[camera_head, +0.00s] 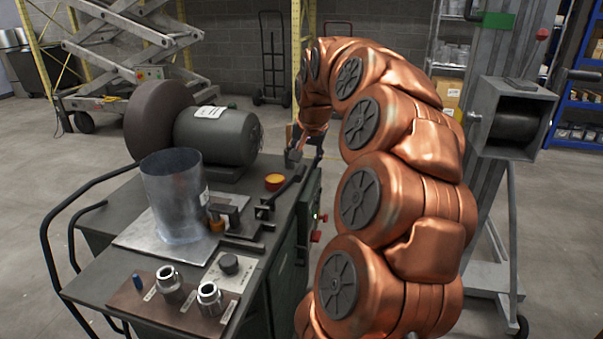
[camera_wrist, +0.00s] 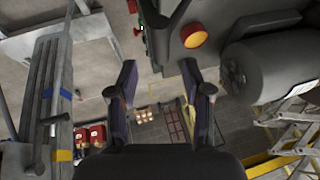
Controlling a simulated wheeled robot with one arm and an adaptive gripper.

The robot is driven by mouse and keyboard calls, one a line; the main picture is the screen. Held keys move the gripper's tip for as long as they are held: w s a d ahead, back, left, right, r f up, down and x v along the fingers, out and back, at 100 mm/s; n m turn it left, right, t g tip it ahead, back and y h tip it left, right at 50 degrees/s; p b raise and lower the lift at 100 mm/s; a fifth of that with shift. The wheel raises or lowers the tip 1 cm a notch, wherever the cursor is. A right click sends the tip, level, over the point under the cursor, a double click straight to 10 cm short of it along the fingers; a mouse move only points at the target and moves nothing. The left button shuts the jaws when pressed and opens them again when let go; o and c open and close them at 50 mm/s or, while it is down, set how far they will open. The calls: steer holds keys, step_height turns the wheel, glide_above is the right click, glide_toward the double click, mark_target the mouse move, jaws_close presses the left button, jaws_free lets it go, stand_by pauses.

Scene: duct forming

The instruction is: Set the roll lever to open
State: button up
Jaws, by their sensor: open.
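A machine with a dark top (camera_head: 225,185) carries a black lever (camera_head: 284,191) at its right edge, beside a round orange-yellow button (camera_head: 275,182). The lever slants up toward the back right, with its tip just below my gripper. I take this to be the roll lever; no label on it can be read. My gripper (camera_head: 306,154) is beyond the lever's tip, at the machine's far right corner. In the wrist view my gripper (camera_wrist: 160,92) shows its two fingers apart with nothing between them. The button (camera_wrist: 193,36) is above the right finger; I cannot clearly pick out the lever there.
A metal cylinder (camera_head: 173,194), a grey motor (camera_head: 217,135) and a board with fittings (camera_head: 172,303) are on the machine. Red knobs (camera_head: 316,236) stick out of its right side. A grey stand (camera_head: 490,200) is to the right of my arm. Open floor lies behind.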

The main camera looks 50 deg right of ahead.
mark_target(302, 168)
steer(key=x, duration=0.6)
steer(key=shift+w+f, duration=0.1)
steer(key=shift+f, duration=0.1)
jaws_close()
stand_by(0.5)
